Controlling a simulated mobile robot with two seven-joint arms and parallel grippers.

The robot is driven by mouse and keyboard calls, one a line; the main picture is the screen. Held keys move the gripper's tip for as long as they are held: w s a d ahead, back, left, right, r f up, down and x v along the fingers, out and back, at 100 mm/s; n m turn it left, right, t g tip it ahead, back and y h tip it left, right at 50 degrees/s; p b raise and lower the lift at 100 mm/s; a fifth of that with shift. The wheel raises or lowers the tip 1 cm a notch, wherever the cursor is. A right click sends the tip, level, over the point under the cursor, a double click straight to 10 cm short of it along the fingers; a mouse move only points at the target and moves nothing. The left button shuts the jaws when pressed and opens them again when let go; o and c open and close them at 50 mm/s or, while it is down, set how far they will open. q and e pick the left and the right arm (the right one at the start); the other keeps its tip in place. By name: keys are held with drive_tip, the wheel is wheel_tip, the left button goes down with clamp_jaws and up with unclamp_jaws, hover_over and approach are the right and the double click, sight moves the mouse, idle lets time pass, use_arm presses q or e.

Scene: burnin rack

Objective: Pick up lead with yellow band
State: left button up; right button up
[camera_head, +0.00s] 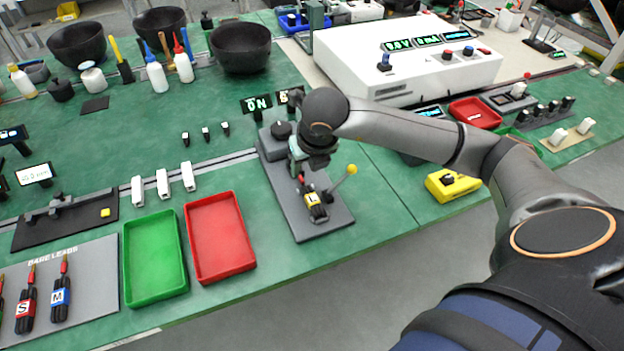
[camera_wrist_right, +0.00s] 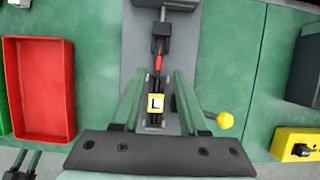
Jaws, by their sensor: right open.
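The lead with yellow band (camera_head: 314,201) lies on a dark grey fixture plate (camera_head: 335,222). In the right wrist view the lead (camera_wrist_right: 156,103) shows a yellow band marked L, a red part above it and black strands below. Its upper end meets a dark block on the fixture. My right gripper (camera_head: 300,172) is above the plate, by the far end of the lead. In the right wrist view its two green fingers (camera_wrist_right: 157,88) are apart, one on each side of the lead, with gaps between.
A yellow-knobbed lever (camera_head: 351,170) stands at the plate's right, close to my right finger in the wrist view. Red tray (camera_head: 220,236) and green tray (camera_head: 155,257) are to the left. Leads with red and blue bands (camera_head: 60,295) lie on a grey mat.

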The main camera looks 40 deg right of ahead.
sight(301, 179)
drive_tip(key=x, duration=0.4)
drive_tip(key=shift+a+f, duration=0.1)
drive_tip(key=shift+f, duration=0.25)
clamp_jaws()
